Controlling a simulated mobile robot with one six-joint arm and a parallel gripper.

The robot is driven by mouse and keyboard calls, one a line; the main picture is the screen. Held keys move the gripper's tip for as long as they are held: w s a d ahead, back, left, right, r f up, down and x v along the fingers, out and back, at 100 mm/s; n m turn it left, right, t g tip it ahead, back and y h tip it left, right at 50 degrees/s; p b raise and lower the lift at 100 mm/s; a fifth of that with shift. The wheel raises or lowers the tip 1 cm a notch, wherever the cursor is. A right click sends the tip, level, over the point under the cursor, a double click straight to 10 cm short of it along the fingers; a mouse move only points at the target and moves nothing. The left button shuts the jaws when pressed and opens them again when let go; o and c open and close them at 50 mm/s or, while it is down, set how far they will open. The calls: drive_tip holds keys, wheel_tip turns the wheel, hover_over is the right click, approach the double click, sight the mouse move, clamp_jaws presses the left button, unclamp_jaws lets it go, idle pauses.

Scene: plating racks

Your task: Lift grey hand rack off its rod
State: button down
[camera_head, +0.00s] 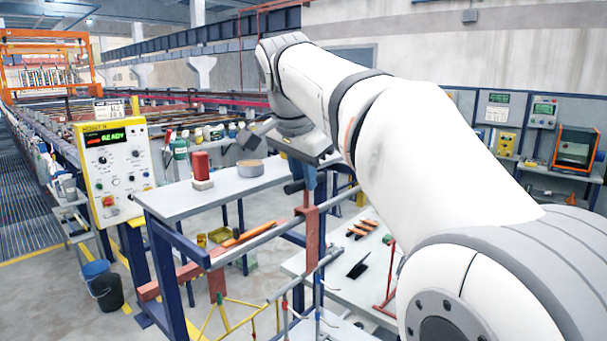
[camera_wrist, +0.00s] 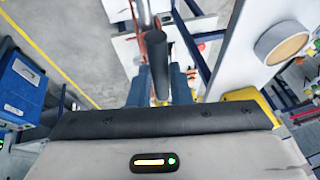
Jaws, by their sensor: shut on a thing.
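My gripper (camera_head: 310,178) is at the end of my arm, above the far part of a grey horizontal rod (camera_head: 262,238) carried on reddish blocks. In the wrist view my gripper (camera_wrist: 158,88) has its two blue fingers on either side of a dark grey cylindrical handle (camera_wrist: 158,55), and is shut on it. The handle of the grey hand rack also shows in the head view (camera_head: 293,187), just left of the fingers. Thin grey rack parts (camera_head: 318,282) with red and blue bits hang below the rod; I cannot tell which belong to the held rack.
A yellow rack (camera_head: 228,318) hangs below the rod at left. A grey table (camera_head: 215,193) with a red weight (camera_head: 201,166) and a round tin (camera_head: 249,168) stands behind. A low white table holding orange-handled tools (camera_head: 362,229) is right of the rod.

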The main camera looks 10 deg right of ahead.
drive_tip(key=shift+r+p, duration=1.45)
drive_tip(key=shift+r, duration=0.35)
drive_tip(key=s+d+b, duration=0.2)
drive_tip(key=s+d, duration=0.1)
drive_tip(key=s, duration=0.2)
drive_tip(key=shift+d, duration=0.35)
drive_tip(key=s+d+b, duration=0.2)
drive_tip(key=s+d, duration=0.3)
drive_tip(key=s, duration=0.2)
idle(0.4)
drive_tip(key=shift+d, duration=0.1)
